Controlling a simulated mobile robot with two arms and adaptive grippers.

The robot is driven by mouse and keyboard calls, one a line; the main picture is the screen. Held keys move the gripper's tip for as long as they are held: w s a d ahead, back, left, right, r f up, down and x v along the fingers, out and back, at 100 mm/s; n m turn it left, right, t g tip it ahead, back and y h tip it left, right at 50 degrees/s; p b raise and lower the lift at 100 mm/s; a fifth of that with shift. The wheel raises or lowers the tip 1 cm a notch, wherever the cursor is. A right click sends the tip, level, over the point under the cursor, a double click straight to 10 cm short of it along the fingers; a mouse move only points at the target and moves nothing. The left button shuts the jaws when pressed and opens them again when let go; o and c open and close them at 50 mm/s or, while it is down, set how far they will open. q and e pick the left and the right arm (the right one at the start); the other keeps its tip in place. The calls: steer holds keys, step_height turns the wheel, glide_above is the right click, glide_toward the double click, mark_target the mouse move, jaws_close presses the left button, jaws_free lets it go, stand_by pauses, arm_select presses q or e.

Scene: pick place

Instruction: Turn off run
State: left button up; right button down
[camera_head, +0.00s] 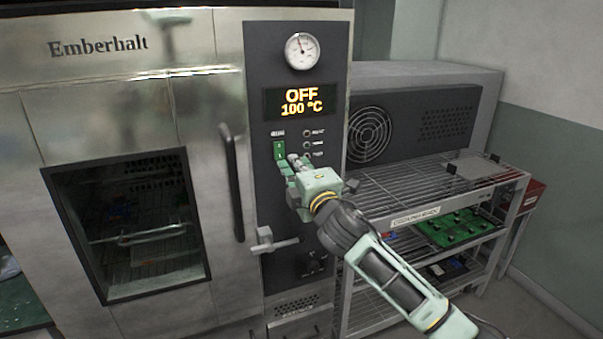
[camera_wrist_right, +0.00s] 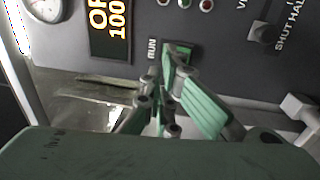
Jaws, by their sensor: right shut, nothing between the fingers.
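The green run switch (camera_head: 279,150) sits on the dark control panel (camera_head: 258,195) of the oven, below the display (camera_head: 300,101), which reads OFF and 100 °C. My right gripper (camera_head: 293,161) is shut and empty, its fingertips at the lower right edge of the switch. In the right wrist view the switch (camera_wrist_right: 179,47) shows beside the RUN label, and the fingertips (camera_wrist_right: 173,66) overlap its edge. I cannot tell whether they touch it. My left gripper is in neither view.
A lever handle (camera_head: 272,241) sticks out below the switch, and a long door handle (camera_head: 232,182) stands to its left. Small indicator lights (camera_head: 307,144) sit right of the switch. A wire rack (camera_head: 425,190) with green boards stands to the right.

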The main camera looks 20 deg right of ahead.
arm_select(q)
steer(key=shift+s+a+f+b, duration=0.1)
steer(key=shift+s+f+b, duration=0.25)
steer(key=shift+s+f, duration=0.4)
arm_select(e)
steer(key=s, duration=0.2)
steer(key=s+r, duration=0.1)
steer(key=s, duration=0.1)
steer(key=shift+s, duration=0.25)
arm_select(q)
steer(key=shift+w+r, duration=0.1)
